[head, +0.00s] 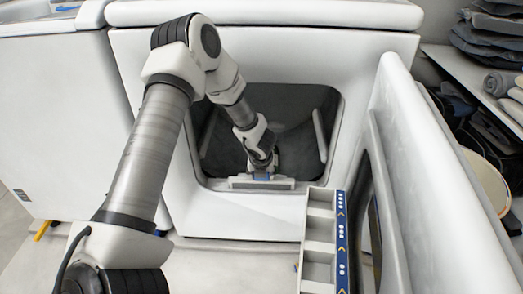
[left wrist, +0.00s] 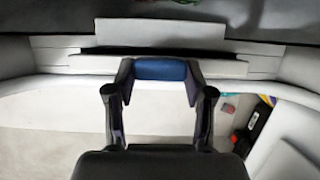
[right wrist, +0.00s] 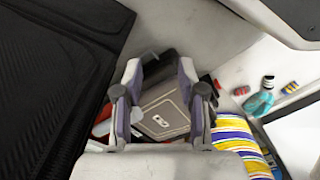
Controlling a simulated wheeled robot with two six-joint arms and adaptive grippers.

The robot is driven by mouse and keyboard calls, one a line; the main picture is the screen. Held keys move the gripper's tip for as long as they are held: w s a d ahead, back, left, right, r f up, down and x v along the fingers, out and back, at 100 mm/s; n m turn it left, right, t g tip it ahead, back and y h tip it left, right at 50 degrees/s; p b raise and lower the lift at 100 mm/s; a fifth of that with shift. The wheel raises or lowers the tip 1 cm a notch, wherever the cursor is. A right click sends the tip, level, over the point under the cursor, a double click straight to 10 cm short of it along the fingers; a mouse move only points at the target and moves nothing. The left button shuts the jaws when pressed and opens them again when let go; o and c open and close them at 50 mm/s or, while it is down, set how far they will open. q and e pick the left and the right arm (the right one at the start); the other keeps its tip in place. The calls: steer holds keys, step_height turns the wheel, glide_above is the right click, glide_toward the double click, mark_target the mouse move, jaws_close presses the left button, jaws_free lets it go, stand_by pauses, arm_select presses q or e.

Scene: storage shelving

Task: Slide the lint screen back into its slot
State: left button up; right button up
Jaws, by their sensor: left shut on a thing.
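The white dryer (head: 255,55) stands open, with its drum opening (head: 215,140) facing me. My left gripper (head: 262,166) reaches down inside the lower front of the opening. It is shut on the blue handle of the lint screen (head: 262,177), at the slot's lip (head: 285,184). In the left wrist view the blue handle (left wrist: 160,69) lies between the fingertips (left wrist: 160,78), against a long light-grey bar. A dark raised strip shows behind it; how deep the screen sits is hidden. My right gripper (right wrist: 159,72) is open and empty in the right wrist view and does not show in the head view.
The open dryer door (head: 420,170) stands close on the right. A grey compartment tray (head: 318,250) with a blue label strip is in front of the opening. A shelf (head: 470,75) with folded cloth is at right. Below my right gripper lie a grey case (right wrist: 160,108) and striped cloth (right wrist: 238,138).

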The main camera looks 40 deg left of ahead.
mark_target(261, 183)
arm_select(q)
steer(key=shift+f+b, duration=1.95)
steer(key=shift+f, duration=0.2)
steer(key=o, duration=1.4)
steer(key=v, duration=1.2)
